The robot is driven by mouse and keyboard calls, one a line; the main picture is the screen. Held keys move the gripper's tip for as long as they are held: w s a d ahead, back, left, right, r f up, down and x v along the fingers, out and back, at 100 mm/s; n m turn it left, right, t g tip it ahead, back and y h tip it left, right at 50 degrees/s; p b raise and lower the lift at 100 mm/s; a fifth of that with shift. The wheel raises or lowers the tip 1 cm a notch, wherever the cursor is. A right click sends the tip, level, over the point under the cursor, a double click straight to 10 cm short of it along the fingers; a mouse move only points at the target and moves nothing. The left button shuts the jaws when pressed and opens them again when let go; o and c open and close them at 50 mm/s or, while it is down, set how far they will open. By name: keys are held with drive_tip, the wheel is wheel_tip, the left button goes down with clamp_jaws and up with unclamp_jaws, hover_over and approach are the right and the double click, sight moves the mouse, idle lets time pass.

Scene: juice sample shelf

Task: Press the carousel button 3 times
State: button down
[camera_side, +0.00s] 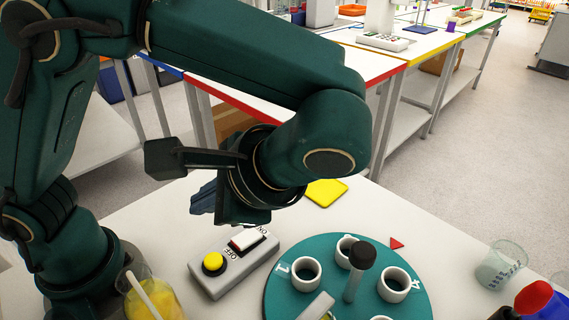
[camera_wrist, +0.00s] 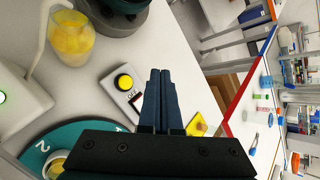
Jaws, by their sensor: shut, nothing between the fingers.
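The control box (camera_side: 228,275) is grey, with a round yellow button (camera_side: 213,263) and a white and red rocker switch (camera_side: 247,239) lettered ON and OFF. In the wrist view the yellow button (camera_wrist: 125,82) is left of the fingertips, and the fingers partly cover the box. The teal carousel (camera_side: 281,297) carries white cups and a black-capped vial (camera_side: 357,268), and sits right of the box. My gripper (camera_side: 203,198) is shut and empty, held above the table behind the box, apart from the button. In the wrist view its fingers (camera_wrist: 160,72) are together.
A glass of yellow juice (camera_side: 158,300) with a straw stands left of the box, near my base. A yellow square (camera_side: 325,192) and a red triangle (camera_side: 397,243) lie behind the carousel. A beaker (camera_side: 500,264) stands at the right.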

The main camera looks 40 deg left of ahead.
sight(220, 262)
drive_tip(key=shift+f, duration=4.45)
drive_tip(key=shift+f, duration=0.1)
drive_tip(key=shift+f, duration=0.3)
drive_tip(key=shift+f, duration=0.5)
drive_tip(key=shift+r, duration=0.95)
